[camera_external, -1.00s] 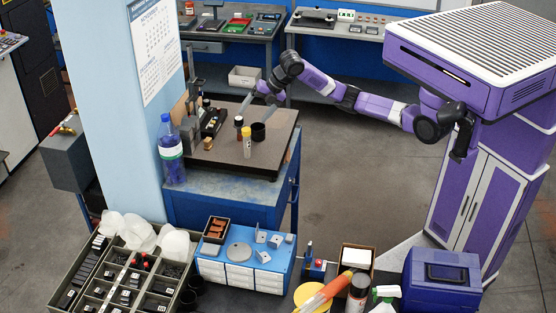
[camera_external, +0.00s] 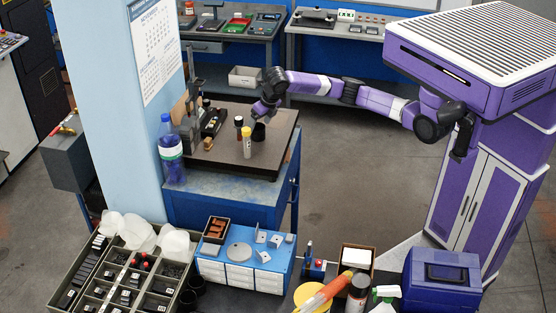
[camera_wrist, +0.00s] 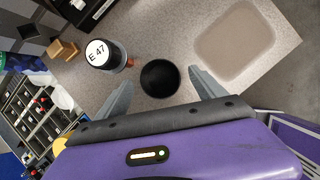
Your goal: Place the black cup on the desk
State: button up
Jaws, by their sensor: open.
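The black cup (camera_wrist: 160,79) stands on the desk (camera_wrist: 152,26) with its dark open mouth facing up. In the wrist view it lies between the two fingers of my gripper (camera_wrist: 162,93), which are spread wide with a gap on each side. In the external view my gripper (camera_external: 262,115) is low over the desk (camera_external: 225,161), close to the cup (camera_external: 258,132), and covers part of it. No hold on the cup shows.
A dark cylinder marked E 47 (camera_wrist: 101,53) stands just left of the cup. A beige rectangular patch (camera_wrist: 234,40) lies to the right in the wrist view. The desk's front right is clear.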

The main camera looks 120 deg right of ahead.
jog(key=shift+x, duration=1.25)
jog(key=c, duration=1.6)
jog(key=shift+o, duration=0.2)
jog(key=shift+r, duration=0.1)
notch_tip(320, 180, up, 20)
